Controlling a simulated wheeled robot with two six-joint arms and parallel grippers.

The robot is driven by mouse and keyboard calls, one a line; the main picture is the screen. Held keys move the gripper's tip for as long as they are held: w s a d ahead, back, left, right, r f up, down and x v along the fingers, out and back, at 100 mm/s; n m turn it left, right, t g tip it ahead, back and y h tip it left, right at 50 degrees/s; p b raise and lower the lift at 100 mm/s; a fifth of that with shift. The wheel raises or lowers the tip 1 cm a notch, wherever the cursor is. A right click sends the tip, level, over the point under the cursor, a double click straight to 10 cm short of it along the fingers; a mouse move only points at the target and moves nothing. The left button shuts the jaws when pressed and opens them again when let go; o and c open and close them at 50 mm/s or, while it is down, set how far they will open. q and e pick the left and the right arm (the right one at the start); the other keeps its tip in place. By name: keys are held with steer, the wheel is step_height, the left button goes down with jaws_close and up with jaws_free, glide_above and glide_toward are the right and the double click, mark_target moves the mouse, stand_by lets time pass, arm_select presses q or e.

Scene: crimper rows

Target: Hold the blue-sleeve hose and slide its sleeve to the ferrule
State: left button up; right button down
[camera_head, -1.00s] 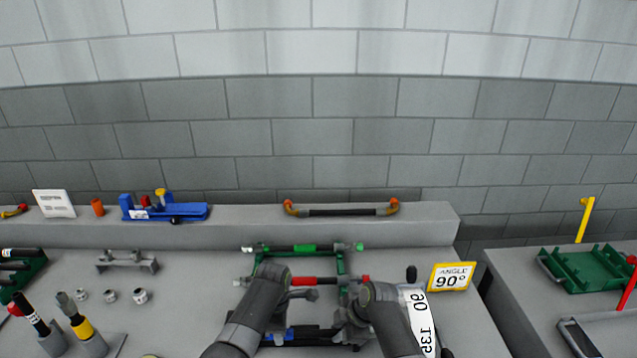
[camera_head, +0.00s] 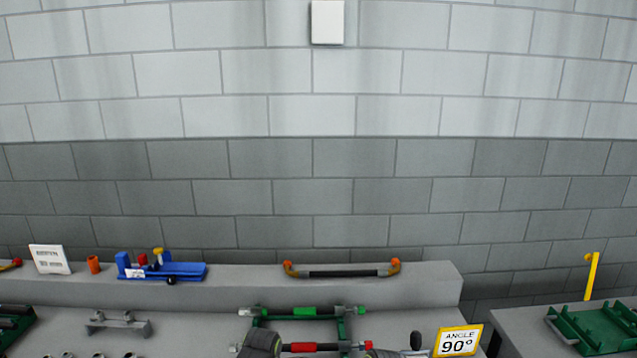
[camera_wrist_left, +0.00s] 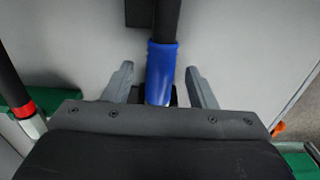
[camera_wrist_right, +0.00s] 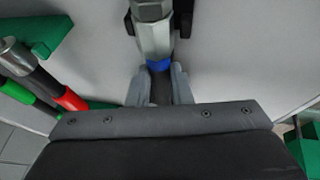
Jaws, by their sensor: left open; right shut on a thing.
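The blue-sleeve hose is a black hose (camera_wrist_left: 167,18) with a blue sleeve (camera_wrist_left: 161,68) in the left wrist view. My left gripper (camera_wrist_left: 160,80) is open, its fingers on either side of the sleeve with gaps. In the right wrist view my right gripper (camera_wrist_right: 160,75) is shut on the dark hose close to a silver hex fitting (camera_wrist_right: 153,30). A narrow blue band (camera_wrist_right: 158,66) shows between the fitting and the fingers. The head view does not show the blue sleeve or either gripper's fingertips.
A green-sleeve hose (camera_head: 303,310) and a red-sleeve hose (camera_head: 313,347) lie in the green rack beyond my arms. An "ANGLE 90°" sign (camera_head: 458,341) stands to the right. A ledge behind holds a blue tool (camera_head: 180,270) and a dark handle-like bar (camera_head: 342,273).

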arm_select(q)
steer(key=shift+r, duration=0.1)
step_height(320, 180, up, 12)
stand_by(0.5)
arm_select(e)
steer(key=c, duration=1.2)
jaws_free()
steer(key=shift+r, duration=0.1)
